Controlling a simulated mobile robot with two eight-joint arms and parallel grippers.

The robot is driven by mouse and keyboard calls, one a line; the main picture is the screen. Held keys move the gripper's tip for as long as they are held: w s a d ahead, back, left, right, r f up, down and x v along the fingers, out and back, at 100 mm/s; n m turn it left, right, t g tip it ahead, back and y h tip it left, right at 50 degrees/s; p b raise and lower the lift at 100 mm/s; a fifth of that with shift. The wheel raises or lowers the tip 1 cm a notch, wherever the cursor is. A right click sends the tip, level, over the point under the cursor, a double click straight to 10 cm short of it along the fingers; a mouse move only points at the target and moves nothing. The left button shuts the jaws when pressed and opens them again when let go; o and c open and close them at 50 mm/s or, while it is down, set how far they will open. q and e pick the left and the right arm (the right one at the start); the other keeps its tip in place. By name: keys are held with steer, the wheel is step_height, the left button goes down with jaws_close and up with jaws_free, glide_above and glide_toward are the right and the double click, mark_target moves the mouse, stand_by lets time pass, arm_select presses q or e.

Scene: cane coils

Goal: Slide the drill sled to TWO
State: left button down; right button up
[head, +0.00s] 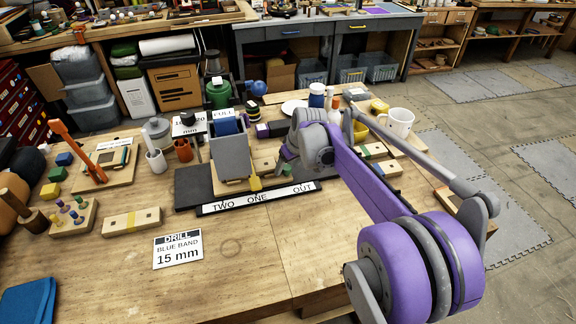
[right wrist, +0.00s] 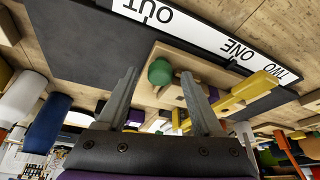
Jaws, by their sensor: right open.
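The drill sled (head: 265,160) has a pale wooden base and sits behind the strip marked TWO, ONE, OUT (head: 222,208). A grey upright block (head: 229,155) hides part of it. My left gripper is not in view.
A card reading DRILL, BLUE BAND, 15 mm (head: 178,249) lies on the bench in front. A white mug (head: 398,122) stands right. The front middle of the bench is clear.

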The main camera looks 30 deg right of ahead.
jaws_close()
stand_by(0.4)
stand_by(1.1)
